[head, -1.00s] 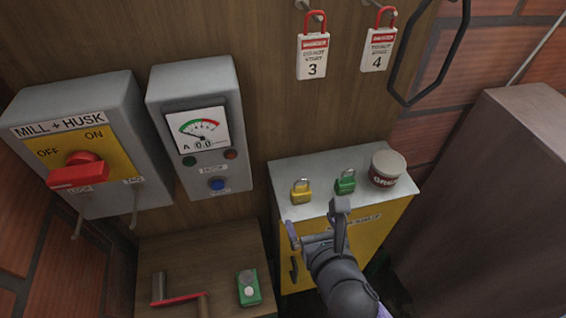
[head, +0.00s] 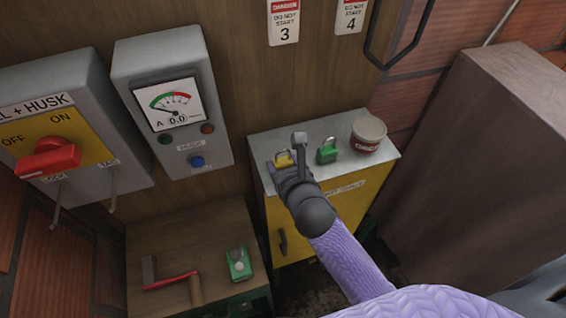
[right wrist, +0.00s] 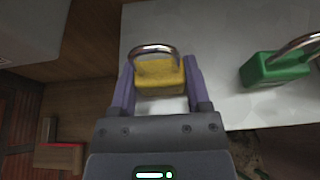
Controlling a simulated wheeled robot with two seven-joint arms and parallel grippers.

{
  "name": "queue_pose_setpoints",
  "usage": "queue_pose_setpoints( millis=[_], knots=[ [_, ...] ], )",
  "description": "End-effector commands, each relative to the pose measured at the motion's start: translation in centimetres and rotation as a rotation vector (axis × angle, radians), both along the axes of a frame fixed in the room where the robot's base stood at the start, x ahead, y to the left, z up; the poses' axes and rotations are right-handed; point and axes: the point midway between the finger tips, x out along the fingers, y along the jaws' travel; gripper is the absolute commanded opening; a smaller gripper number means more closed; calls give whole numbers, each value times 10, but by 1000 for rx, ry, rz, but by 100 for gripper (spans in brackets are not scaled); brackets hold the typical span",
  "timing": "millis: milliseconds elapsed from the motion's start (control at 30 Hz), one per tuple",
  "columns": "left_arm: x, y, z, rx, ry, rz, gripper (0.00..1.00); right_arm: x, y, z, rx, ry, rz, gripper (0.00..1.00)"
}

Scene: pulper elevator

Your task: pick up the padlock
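A yellow padlock (head: 283,159) stands on the pale top of a yellow cabinet (head: 262,140). My right gripper (head: 285,151) is open, with its fingers on either side of this padlock. In the right wrist view, the yellow padlock (right wrist: 160,74) sits between the two fingers, its steel shackle up; I cannot tell whether the fingers touch it. A green padlock (head: 327,153) stands to its right, outside the gripper; it also shows in the right wrist view (right wrist: 275,70). My left gripper is not in view.
A round tin (head: 368,136) stands right of the green padlock. A grey meter box (head: 172,104) and a red-handled switch box (head: 50,155) are on the left.

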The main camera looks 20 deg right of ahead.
Motion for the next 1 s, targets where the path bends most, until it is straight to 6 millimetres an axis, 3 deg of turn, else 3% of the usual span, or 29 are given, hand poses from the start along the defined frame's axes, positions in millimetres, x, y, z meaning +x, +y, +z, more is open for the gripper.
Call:
queue_pose_setpoints(
  millis=[33,267,500,800,1000],
  knots=[
    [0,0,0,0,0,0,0,0,0,0,0,0,0,47],
    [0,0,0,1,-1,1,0,0,0,0,0,0,0,0],
    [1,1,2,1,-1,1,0,0,0,4,-1,-1,0,0],
    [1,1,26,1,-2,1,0,0,0,80,-1,-6,3,0],
    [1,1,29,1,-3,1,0,0,0,101,0,-1,0,0]
  ],
)
